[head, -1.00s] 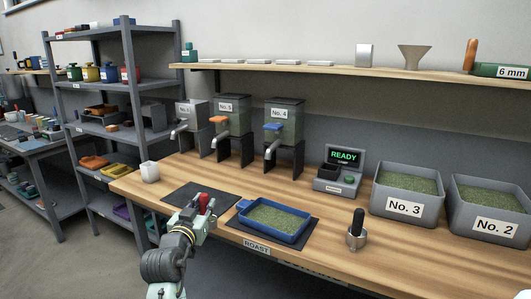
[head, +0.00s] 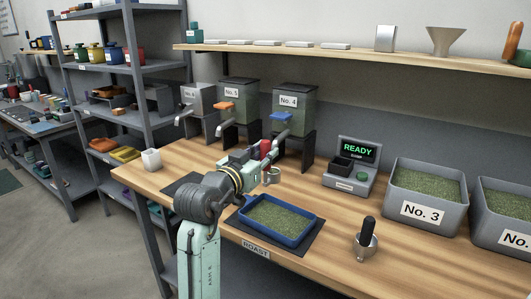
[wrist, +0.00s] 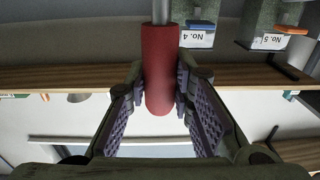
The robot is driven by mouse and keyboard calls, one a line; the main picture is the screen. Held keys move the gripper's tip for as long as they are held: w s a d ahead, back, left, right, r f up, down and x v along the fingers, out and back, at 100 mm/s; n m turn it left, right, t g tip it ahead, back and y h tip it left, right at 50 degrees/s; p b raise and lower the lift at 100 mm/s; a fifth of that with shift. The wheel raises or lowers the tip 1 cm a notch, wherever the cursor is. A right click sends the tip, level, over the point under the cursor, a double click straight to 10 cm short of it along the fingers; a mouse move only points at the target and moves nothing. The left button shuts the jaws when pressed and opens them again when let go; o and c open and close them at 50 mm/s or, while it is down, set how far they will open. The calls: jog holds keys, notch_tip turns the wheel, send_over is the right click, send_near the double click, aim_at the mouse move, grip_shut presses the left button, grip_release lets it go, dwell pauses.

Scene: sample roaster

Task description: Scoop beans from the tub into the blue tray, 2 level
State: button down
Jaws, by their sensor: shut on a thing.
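My gripper (head: 262,155) is shut on a red handle (wrist: 161,75), its pads on both sides of it in the wrist view. A metal rod (wrist: 160,10) runs from the handle out of that view. In the head view a small metal cup (head: 272,176) shows just under the red handle, seemingly the scoop's bowl; I cannot see into it. The blue tray (head: 244,216) lies on a dark mat, with green beans (head: 278,219) spread inside. Grey tubs No. 3 (head: 404,211) and No. 2 (head: 514,239), holding green beans, stand at the right, apart from my gripper.
A scale reading READY (head: 348,178) stands behind the tray. A black-handled metal cup (head: 366,243) stands between the tray and tub No. 3. Dispensers, including No. 4 (head: 295,112), line the back. A shelf (head: 350,53) overhangs the bench. A white cup (head: 151,159) is at left.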

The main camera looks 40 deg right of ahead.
aim_at(273, 177)
jog(key=shift+a+f, duration=0.1)
